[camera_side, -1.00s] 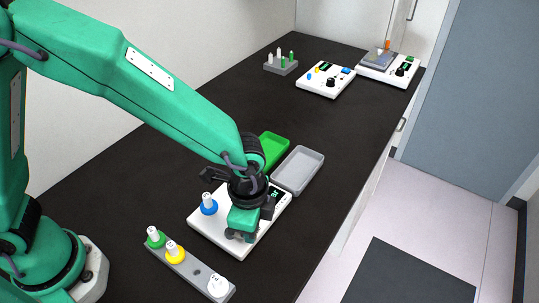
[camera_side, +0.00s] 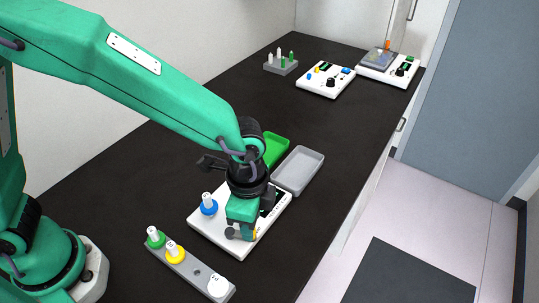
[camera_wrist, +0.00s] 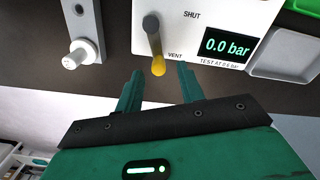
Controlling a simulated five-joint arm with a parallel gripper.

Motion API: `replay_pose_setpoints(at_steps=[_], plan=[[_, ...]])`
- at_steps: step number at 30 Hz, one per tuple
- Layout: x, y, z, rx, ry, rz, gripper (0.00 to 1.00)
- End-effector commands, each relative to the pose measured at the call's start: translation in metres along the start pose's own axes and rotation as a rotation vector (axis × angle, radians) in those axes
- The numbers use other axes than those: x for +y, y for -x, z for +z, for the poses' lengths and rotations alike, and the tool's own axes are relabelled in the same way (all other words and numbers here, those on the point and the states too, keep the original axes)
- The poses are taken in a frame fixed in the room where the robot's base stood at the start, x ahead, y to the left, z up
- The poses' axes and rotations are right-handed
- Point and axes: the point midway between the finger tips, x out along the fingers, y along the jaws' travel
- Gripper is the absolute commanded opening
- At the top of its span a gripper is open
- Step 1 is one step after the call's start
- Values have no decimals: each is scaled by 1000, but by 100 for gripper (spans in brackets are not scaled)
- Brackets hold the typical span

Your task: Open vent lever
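The vent lever (camera_wrist: 157,62) has a grey pivot end and a yellow tip. In the wrist view it points down the picture, its tip beside the printed word VENT; SHUT is printed higher up. The lever is on a white device (camera_wrist: 205,55) whose screen reads 0.0 bar. My gripper (camera_wrist: 159,74) is open, with one green finger on each side of the yellow tip and visible gaps to both. In the side view my gripper (camera_side: 241,235) is low over the device (camera_side: 206,235), and a bit of yellow shows at its right.
A blue-based vial (camera_side: 208,205) stands on the device's left. A grey rack (camera_side: 190,268) with green, yellow and white capped pieces lies in front. Green (camera_side: 275,150) and grey (camera_side: 299,170) trays are behind. Other devices stand farther back.

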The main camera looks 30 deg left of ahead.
Motion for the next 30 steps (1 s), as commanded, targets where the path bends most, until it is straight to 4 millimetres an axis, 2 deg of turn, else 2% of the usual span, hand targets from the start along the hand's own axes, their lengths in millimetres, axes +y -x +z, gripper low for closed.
replay_pose_setpoints(at_steps=[12, 25, 30], plan=[[0, 28, 0, 2, 0, -1, 38], [0, 31, 0, 1, 2, -1, 38], [-6, 39, 7, 14, 37, -7, 38]])
